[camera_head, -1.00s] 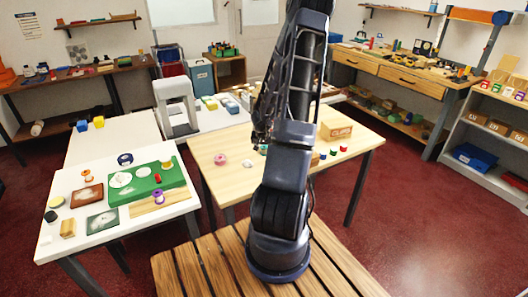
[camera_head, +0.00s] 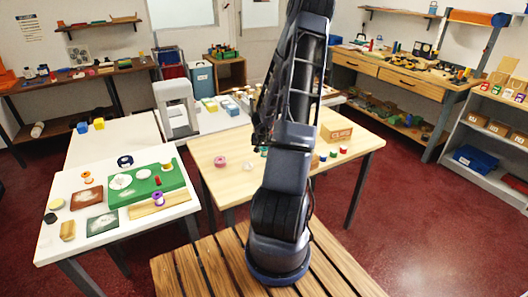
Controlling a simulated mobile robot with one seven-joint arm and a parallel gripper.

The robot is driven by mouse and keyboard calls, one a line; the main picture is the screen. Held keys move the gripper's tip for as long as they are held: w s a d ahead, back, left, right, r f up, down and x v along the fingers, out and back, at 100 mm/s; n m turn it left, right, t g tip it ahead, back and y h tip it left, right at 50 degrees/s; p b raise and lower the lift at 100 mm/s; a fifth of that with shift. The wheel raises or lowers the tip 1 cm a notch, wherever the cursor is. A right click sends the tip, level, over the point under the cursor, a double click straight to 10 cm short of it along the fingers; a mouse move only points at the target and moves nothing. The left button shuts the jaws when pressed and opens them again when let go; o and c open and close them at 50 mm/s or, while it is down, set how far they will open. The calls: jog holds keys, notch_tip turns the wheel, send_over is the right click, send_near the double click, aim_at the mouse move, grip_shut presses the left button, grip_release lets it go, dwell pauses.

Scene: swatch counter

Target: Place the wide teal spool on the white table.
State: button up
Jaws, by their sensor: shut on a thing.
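The white table (camera_head: 60,208) stands at the left, with several items on it. My arm rises through the middle of the view and hides much of the light wooden table behind it. My gripper (camera_head: 262,143) is small and dark at the left edge of the arm, over the wooden table and mostly hidden. A bit of teal, the teal spool (camera_head: 264,152), shows at its tip. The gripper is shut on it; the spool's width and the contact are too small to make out.
On the white table are a green board (camera_head: 148,184), a navy spool (camera_head: 125,161), a purple spool (camera_head: 158,199), an orange spool (camera_head: 87,178) and dark cards. Bare white surface shows near its front left. A pink ring-like spool (camera_head: 220,161) and a cardboard box (camera_head: 337,133) are on the wooden table.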

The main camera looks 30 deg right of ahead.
aim_at(264, 148)
notch_tip(264, 148, up, 20)
jog(key=shift+f, duration=0.15)
dwell(1.0)
jog(key=shift+a, duration=0.1)
